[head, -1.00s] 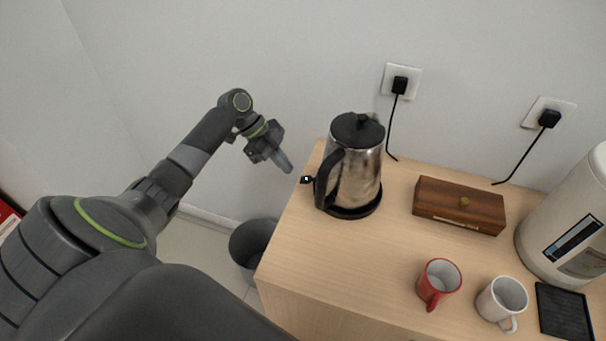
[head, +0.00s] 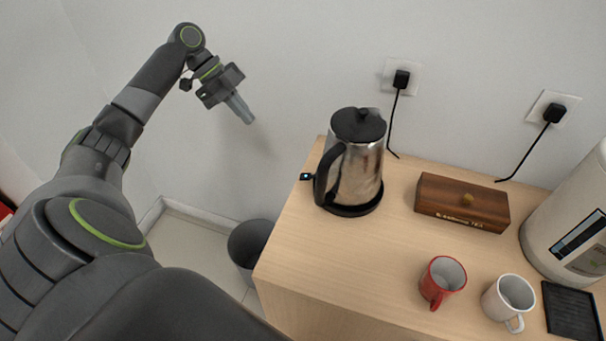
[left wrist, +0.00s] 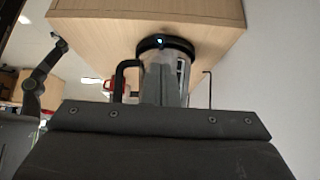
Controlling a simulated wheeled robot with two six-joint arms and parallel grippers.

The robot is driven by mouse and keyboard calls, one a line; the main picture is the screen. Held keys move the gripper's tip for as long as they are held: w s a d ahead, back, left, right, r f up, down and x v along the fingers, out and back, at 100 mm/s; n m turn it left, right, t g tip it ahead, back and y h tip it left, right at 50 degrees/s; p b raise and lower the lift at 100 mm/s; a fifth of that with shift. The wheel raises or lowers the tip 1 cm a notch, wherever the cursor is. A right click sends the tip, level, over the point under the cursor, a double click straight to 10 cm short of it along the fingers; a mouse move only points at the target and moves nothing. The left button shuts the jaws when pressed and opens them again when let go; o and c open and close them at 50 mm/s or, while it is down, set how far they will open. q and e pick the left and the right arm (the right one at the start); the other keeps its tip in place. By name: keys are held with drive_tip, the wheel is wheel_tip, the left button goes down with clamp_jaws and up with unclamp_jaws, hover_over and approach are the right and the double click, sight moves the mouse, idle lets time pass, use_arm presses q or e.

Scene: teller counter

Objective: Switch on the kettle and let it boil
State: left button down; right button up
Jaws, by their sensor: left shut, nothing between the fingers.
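The kettle (head: 362,172) is steel with a black lid and black handle. It stands upright on its black base (head: 352,209) near the left back corner of the counter. A small black switch tab with a lit bluish-white spot (head: 306,177) sticks out at the base's left side. In the left wrist view the kettle (left wrist: 163,78) and the lit spot (left wrist: 159,42) also show. My left gripper (head: 246,116) is shut and empty, up and left of the kettle, in front of the wall and touching nothing. My right gripper is not in view.
A wooden tea box (head: 462,203) lies right of the kettle. A red mug (head: 441,283), a white mug (head: 508,300), a black drip tray (head: 570,311) and a white dispenser (head: 572,225) stand further right. A dark bin (head: 247,249) is on the floor left of the counter (head: 330,265).

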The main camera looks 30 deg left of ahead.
use_arm(q)
drive_tip(key=shift+v, duration=1.05)
wheel_tip(320, 180, down, 26)
drive_tip(key=a+n+t+y, duration=0.2)
drive_tip(key=a+n+y, duration=0.1)
drive_tip(key=n, duration=0.6)
drive_tip(key=s+f+n+g+y, duration=0.1)
drive_tip(key=s+f+n, duration=0.1)
drive_tip(key=s+f, duration=0.45)
drive_tip(key=s+f+n+y, duration=0.2)
drive_tip(key=s+f, duration=0.2)
drive_tip(key=f, duration=0.6)
drive_tip(key=s+d+f+n+g+y, duration=0.1)
drive_tip(key=s+d+f+n+y, duration=0.3)
drive_tip(key=s+f, duration=0.85)
drive_tip(key=s+d+f+h, duration=0.1)
drive_tip(key=s+d+f, duration=0.2)
drive_tip(key=s+d, duration=0.4)
drive_tip(key=s+d+f, duration=0.4)
drive_tip(key=s+d, duration=0.4)
drive_tip(key=s, duration=0.4)
drive_tip(key=shift+s+d+f+m+h, duration=0.2)
drive_tip(key=shift+d+m+h, duration=0.1)
drive_tip(key=shift+h, duration=0.1)
